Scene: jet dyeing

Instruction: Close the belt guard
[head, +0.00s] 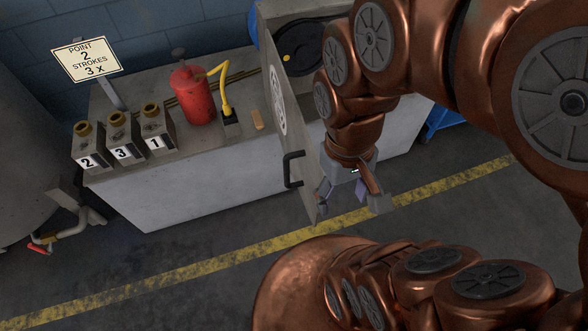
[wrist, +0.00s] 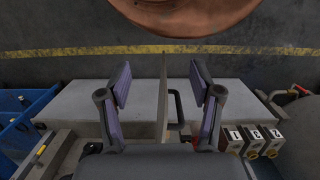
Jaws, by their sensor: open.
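The belt guard (head: 287,100) is a grey hinged panel standing swung open, out past the front of the bench. Its black handle (head: 291,170) is on its left face near the free edge. Behind the panel a black round pulley (head: 302,45) shows, partly hidden by my arm. My gripper (head: 352,192) is open and empty, on the right side of the panel near its free end. In the wrist view the open fingers (wrist: 161,88) appear either side of the guard's thin edge (wrist: 164,90), with the handle (wrist: 177,106) right of it; contact cannot be told.
On the bench (head: 190,190) stand a red can (head: 193,96) with a yellow spout and several numbered grey blocks (head: 121,137). A sign (head: 87,60) stands behind them. A blue bin (head: 441,124) is at the right. The floor in front, with a yellow line (head: 245,243), is clear.

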